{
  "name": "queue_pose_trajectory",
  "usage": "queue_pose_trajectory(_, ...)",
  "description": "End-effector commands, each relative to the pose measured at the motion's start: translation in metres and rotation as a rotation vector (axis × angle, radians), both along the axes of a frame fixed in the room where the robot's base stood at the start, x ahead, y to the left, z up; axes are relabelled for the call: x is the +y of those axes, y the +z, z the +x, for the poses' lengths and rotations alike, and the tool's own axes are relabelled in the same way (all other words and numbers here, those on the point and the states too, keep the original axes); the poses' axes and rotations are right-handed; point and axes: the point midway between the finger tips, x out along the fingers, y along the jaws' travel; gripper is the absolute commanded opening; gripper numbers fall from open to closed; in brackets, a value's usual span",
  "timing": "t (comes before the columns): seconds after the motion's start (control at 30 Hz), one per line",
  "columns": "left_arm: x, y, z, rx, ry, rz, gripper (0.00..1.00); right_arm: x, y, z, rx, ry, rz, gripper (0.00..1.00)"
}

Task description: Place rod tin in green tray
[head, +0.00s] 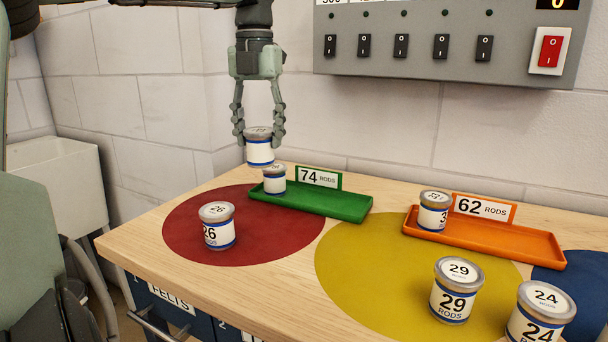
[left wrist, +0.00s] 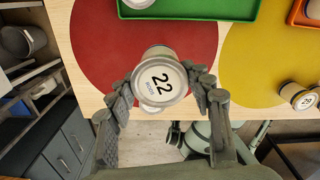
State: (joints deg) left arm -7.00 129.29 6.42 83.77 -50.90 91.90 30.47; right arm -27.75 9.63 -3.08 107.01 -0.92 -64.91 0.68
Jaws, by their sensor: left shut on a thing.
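My left gripper (head: 258,138) is shut on a rod tin (head: 259,152), white with blue bands and a grey lid. The left wrist view shows its lid marked 22 (left wrist: 160,81) between my left gripper's fingers (left wrist: 160,100). The tin is held upright, clear of the bench. The green tray (head: 335,207) stands at the back of the bench with a 74 RODS sign (head: 318,177). One tin (head: 275,181) is in its left end. The green tray also shows at the top of the left wrist view (left wrist: 190,14). My right gripper is not in view.
A tin marked 26 (head: 217,226) stands on the red circle (head: 185,240). An orange tray (head: 490,237) holds one tin (head: 433,212) beside a 62 RODS sign (head: 484,208). Tins 29 (head: 458,290) and 24 (head: 542,312) stand front right. The green tray's middle and right are clear.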

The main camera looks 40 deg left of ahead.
Motion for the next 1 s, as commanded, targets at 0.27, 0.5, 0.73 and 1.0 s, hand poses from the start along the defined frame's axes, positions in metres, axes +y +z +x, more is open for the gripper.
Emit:
queue_pose_trajectory(0.27,-0.011,-0.035,0.056,0.007,-0.004,0.003,0.15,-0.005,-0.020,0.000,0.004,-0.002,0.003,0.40)
queue_pose_trajectory(0.5,-0.019,-0.060,0.099,0.003,-0.003,0.003,0.15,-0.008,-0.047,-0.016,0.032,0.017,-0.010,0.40)
queue_pose_trajectory(0.73,-0.022,-0.072,0.109,0.001,-0.003,-0.001,0.15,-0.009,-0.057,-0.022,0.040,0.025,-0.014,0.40)
queue_pose_trajectory(1.0,-0.022,-0.105,0.109,-0.001,-0.003,-0.001,0.15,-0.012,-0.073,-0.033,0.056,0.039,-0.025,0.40)
